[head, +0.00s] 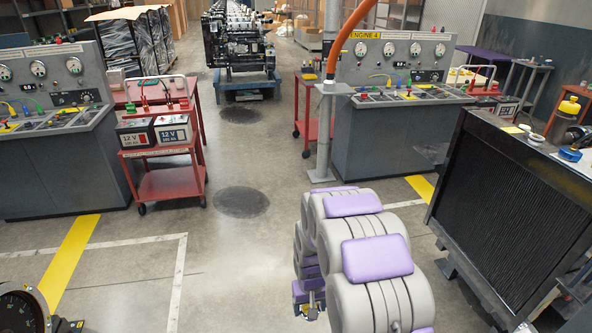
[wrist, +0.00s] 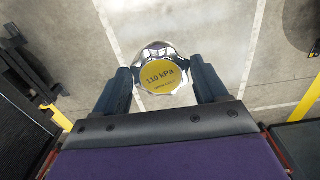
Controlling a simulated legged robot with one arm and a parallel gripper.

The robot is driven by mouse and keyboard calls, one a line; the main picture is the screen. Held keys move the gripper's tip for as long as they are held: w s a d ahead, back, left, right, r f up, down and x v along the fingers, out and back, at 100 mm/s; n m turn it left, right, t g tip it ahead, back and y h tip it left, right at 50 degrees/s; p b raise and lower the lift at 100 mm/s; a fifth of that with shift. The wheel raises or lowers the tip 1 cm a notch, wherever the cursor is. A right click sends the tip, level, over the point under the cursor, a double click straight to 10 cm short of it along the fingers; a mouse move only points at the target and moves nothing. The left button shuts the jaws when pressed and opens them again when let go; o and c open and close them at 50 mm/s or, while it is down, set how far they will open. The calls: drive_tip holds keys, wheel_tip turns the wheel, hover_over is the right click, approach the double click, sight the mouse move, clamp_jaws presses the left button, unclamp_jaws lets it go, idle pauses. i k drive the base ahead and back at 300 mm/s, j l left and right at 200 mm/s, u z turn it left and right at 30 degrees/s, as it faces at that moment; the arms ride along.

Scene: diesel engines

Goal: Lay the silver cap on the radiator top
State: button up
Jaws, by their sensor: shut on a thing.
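The silver cap (wrist: 148,98) is round and shiny, with a yellow label reading 110 kPa. In the wrist view my gripper (wrist: 161,77) is shut on it, one dark finger on each side, with bare floor below. In the head view my gripper (head: 310,309) is low in the bottom middle, mostly hidden by my arm, and the cap cannot be made out there.
A grey post (head: 325,130) with an orange hose, a control console (head: 395,130) and a red battery cart (head: 165,150) stand ahead. The floor at middle left is clear.

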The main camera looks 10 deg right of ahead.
sight(488, 117)
drive_tip(key=i+z, duration=0.75)
drive_tip(key=i, duration=0.2)
drive_tip(key=i+j+z, duration=0.2)
drive_tip(key=i+z, duration=0.15)
drive_tip(key=i, duration=0.1)
